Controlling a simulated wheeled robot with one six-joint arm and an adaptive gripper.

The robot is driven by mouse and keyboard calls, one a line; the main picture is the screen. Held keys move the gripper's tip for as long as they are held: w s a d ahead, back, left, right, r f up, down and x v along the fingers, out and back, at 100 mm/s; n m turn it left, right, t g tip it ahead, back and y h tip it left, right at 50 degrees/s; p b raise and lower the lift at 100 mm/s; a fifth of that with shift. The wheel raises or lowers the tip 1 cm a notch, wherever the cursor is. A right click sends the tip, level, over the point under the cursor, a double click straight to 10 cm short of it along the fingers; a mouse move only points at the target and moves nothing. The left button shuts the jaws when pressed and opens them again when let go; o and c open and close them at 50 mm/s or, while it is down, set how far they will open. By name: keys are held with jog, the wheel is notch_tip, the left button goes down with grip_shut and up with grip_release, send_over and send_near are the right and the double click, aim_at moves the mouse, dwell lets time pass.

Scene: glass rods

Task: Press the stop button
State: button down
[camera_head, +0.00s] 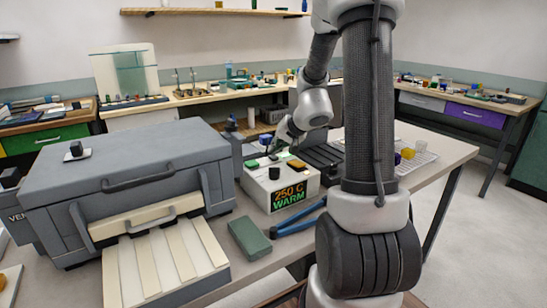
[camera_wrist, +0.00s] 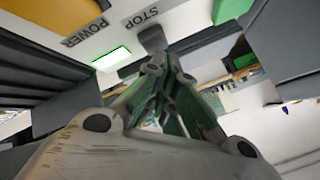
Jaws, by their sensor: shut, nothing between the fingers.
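The control box (camera_head: 268,191) stands on the bench with a display (camera_head: 290,197) reading 250 C WARM. In the wrist view its top panel carries a STOP label (camera_wrist: 140,17), a POWER label (camera_wrist: 85,33), a lit green lamp (camera_wrist: 111,58) and an orange-yellow switch (camera_wrist: 62,10). My gripper (camera_wrist: 154,42) is shut and empty, its tip over the panel close beside the STOP label. The stop button is not clearly seen; the tip seems to cover it. I cannot tell whether they touch. In the head view my gripper (camera_head: 277,144) reaches down behind the box's top.
A large grey lidded furnace (camera_head: 130,165) stands left of the box. A green block (camera_head: 249,238) and blue-handled tongs (camera_head: 298,222) lie in front. A dark ribbed unit (camera_head: 322,157) is to the right. A light rack (camera_head: 415,160) with small coloured pieces sits further right.

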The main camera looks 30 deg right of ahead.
jog(key=shift+f, duration=0.55)
dwell(0.7)
jog(key=shift+r, duration=0.9)
jog(key=shift+r, duration=2.5)
